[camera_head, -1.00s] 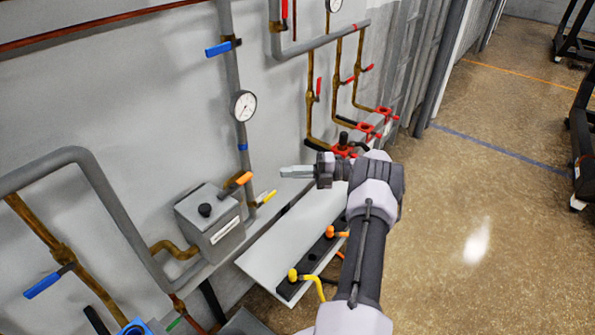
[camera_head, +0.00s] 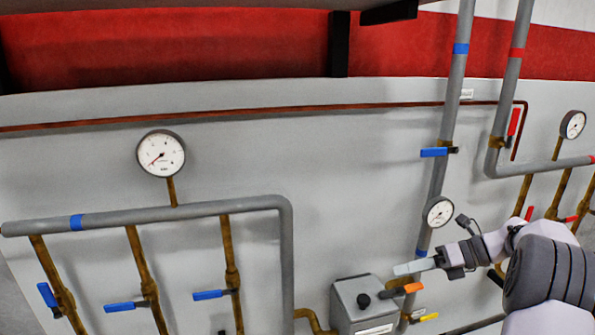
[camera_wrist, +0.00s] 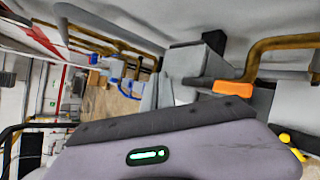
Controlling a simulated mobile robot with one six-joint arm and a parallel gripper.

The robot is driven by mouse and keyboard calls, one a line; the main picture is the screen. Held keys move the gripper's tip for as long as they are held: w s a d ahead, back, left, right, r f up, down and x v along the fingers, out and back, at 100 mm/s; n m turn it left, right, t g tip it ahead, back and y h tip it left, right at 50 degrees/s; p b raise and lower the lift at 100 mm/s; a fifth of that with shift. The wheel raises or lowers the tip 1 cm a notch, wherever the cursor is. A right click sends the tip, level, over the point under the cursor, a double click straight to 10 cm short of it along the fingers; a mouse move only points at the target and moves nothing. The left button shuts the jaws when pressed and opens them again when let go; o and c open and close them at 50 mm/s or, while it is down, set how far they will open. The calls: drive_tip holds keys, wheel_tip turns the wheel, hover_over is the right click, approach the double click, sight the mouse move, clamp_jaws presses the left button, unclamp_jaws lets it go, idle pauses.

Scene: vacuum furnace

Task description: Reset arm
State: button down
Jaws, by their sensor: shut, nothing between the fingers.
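My gripper (camera_head: 414,266) is at the lower right of the head view, pointing left. Its pale fingers are together and nothing is between them. In the picture it lies just above an orange handle (camera_head: 413,287) and below a small round gauge (camera_head: 438,212); I cannot tell the gap in depth. My arm is bent and fills the lower right corner. In the wrist view a part of my own arm with a green light covers the lower middle. The orange handle also shows there (camera_wrist: 232,88).
A grey box (camera_head: 350,291) with a black knob stands left of my gripper. A grey pipe (camera_head: 180,212) with several blue-handled valves and a large gauge (camera_head: 161,154) runs along the left wall. A yellow handle (camera_head: 428,317) sits below. The wall's middle is bare.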

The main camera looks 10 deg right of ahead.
drive_tip(key=s+a+r+n+g+h+b, duration=0.1)
drive_tip(key=s+a+r+n+h, duration=0.1)
drive_tip(key=s+a+n, duration=0.4)
drive_tip(key=s+a+r+n+g+h+b, duration=0.15)
drive_tip(key=a+n, duration=0.25)
drive_tip(key=a, duration=0.5)
drive_tip(key=s+a+r+n+g+h, duration=0.1)
drive_tip(key=s+a+n+h, duration=0.1)
drive_tip(key=s+a+n, duration=0.4)
drive_tip(key=s+a+f+n+t+h+b, duration=0.1)
drive_tip(key=s+a+f+n, duration=0.1)
drive_tip(key=s+n, duration=0.3)
drive_tip(key=s+a+f+n+t+h+b, duration=0.1)
drive_tip(key=s+a+f+n+t+h, duration=0.1)
drive_tip(key=s+a+n, duration=0.3)
drive_tip(key=s+n, duration=0.1)
drive_tip(key=n, duration=0.2)
drive_tip(key=shift+s+f, duration=0.25)
drive_tip(key=shift+t, duration=0.25)
